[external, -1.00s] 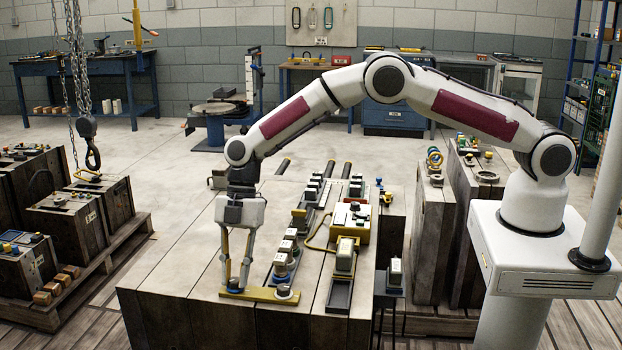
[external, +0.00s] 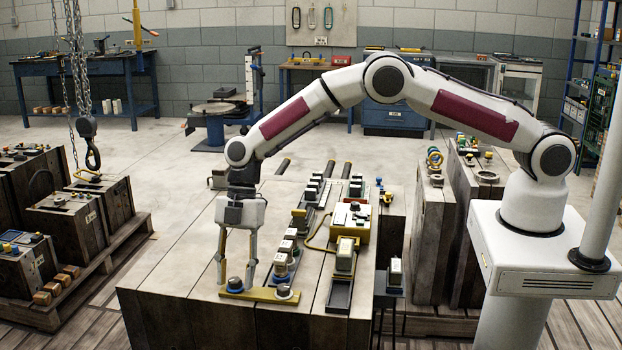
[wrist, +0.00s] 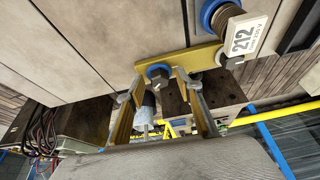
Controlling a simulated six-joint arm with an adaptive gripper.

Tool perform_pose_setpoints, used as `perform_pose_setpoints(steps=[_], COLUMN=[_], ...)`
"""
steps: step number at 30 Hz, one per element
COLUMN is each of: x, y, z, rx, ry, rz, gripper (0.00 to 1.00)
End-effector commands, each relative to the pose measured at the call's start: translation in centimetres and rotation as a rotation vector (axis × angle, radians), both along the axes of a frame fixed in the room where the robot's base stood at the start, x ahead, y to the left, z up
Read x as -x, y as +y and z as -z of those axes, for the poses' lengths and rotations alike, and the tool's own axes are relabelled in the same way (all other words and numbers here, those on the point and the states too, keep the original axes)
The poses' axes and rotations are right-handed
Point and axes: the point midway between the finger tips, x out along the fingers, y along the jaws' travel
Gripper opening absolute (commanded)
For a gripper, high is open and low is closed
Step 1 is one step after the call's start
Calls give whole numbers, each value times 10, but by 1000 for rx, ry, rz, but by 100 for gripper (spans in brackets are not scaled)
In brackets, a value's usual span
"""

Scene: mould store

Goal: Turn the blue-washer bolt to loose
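The blue-washer bolt (external: 235,283) has a dark head over a blue washer at the left end of a yellow bar (external: 262,295) on the wooden block. It also shows in the wrist view (wrist: 158,74), at the bar's near end. My gripper (external: 236,285) points down over this bolt, with one finger on each side. In the wrist view, gaps show between the bolt head and both fingers, so it is open and empty. Any mark showing the bolt's turn is too small to read. A second bolt (external: 284,290) with a pale washer sits at the bar's right end.
A label block reading 212 (wrist: 246,37) and a blue-ringed round part (wrist: 207,14) stand close to the bar's other end. A row of labelled parts (external: 290,245) runs back from there. The block's top left of my gripper is clear.

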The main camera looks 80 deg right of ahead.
Motion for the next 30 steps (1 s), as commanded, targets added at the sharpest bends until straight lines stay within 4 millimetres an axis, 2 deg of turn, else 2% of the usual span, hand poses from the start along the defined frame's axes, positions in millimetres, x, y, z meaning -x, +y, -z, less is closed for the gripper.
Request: perform_pose_setpoints(steps=[8, 30], x=[1, 3], y=[0, 2], z=[-1, -1], rx=[0, 0], ry=[-1, -1], rz=[90, 534], gripper=[36, 36])
